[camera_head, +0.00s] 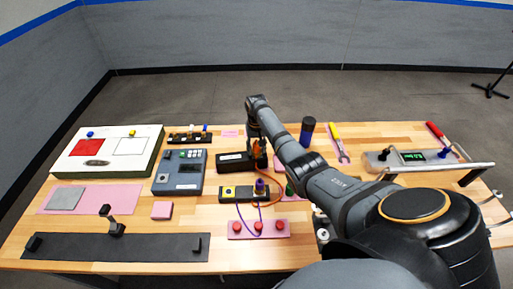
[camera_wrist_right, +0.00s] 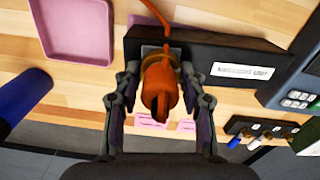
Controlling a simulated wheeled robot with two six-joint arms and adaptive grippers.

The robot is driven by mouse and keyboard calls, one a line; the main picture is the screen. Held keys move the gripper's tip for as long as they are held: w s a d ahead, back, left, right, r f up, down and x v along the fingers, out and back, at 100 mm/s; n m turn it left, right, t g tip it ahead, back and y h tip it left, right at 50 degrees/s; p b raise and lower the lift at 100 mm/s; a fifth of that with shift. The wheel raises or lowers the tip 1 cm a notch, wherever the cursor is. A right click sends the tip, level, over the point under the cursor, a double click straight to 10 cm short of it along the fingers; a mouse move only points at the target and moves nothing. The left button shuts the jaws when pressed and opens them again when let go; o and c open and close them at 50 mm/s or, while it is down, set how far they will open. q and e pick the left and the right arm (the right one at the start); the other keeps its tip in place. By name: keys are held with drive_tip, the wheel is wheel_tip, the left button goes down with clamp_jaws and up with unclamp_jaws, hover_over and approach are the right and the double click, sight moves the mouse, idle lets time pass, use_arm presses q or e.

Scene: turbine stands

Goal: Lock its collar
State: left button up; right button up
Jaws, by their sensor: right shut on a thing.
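An orange plug (camera_wrist_right: 160,92) sits at the face of a black box (camera_wrist_right: 215,58) in the right wrist view, with a brownish-gold collar (camera_wrist_right: 172,58) around its end at the box. The black box (camera_head: 233,162) also shows in the head view, at the middle of the table. My right gripper (camera_wrist_right: 160,88) is shut on the orange plug, one finger on each side. In the head view my right gripper (camera_head: 257,153) is at the box's right end and partly hides the plug. The collar's locked or unlocked state cannot be told. My left gripper is not in view.
An orange cable (camera_head: 280,190) loops right of a second black box (camera_head: 237,194) with a purple-topped connector. A grey meter (camera_head: 180,172) stands left. A dark blue cylinder (camera_head: 307,131) and a pink tray (camera_wrist_right: 76,30) are nearby. My right arm covers the table's right middle.

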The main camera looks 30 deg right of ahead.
drive_tip(key=m+p, duration=0.1)
drive_tip(key=m, duration=0.2)
drive_tip(key=shift+r+p, duration=0.15)
drive_tip(key=shift+p, duration=0.15)
drive_tip(key=m, duration=1.4)
idle(0.4)
drive_tip(key=o, duration=1.2)
